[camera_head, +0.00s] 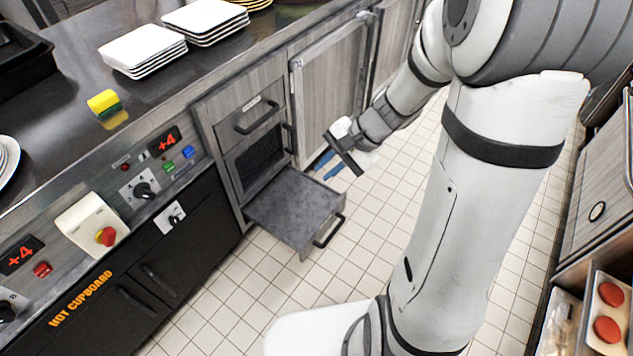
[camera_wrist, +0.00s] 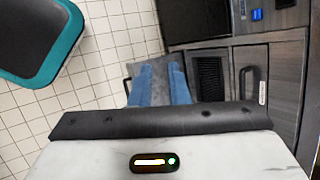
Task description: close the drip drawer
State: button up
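The drip drawer (camera_head: 290,208) stands pulled out of the cabinet, low over the tiled floor. It is a flat grey tray with a dark bar handle (camera_head: 329,231) on its front. In the wrist view the drawer (camera_wrist: 160,88) lies beyond my fingers, with its handle (camera_wrist: 126,86) at the left. My gripper (camera_head: 322,168) has two blue fingers with a gap between them; they also show in the wrist view (camera_wrist: 159,72). It is open and empty, above and beyond the drawer in the head view, apart from the handle. My fingers hide part of the drawer in the wrist view.
Above the drawer are a dark grille (camera_head: 259,160) and a shut drawer front (camera_head: 250,108). A cabinet door (camera_head: 330,90) is to the right, the black hot cupboard (camera_head: 140,275) to the left. Clear tiled floor (camera_head: 245,300) lies before the drawer.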

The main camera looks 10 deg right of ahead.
jog(key=w+f+m+b, duration=0.1)
jog(key=f, duration=0.2)
jog(key=w+d+f+m+y+b, duration=0.1)
jog(key=f, duration=0.3)
jog(key=w+f+m+t+b, duration=0.1)
jog(key=w+f, duration=0.1)
jog(key=f, duration=0.2)
jog(key=shift+d+f+m+b, duration=0.1)
jog(key=shift+d+m+b, duration=0.05)
jog(key=shift+m+b, duration=0.2)
grip_shut()
jog(key=w+d+f+m+t+b, duration=0.1)
jog(key=w+d+f+m+b, duration=0.15)
jog(key=f, duration=0.55)
jog(key=w+d+f+m+t+b, duration=0.1)
jog(key=f+m+b, duration=0.25)
jog(key=f, duration=0.35)
jog(key=m+t+h+b, duration=0.1)
jog(key=m+t+b, duration=0.1)
jog(key=m+b, duration=0.7)
send_near(319, 230)
notch_tip(319, 230, down, 4)
jog(key=n+b, duration=0.1)
jog(key=w+a, duration=0.1)
jog(key=a+b, duration=0.1)
jog(key=a, duration=0.1)
jog(key=shift+w, duration=0.4)
jog(key=shift+w+a+r, duration=0.1)
jog(key=shift+w+a, duration=0.15)
jog(key=shift+w, duration=0.1)
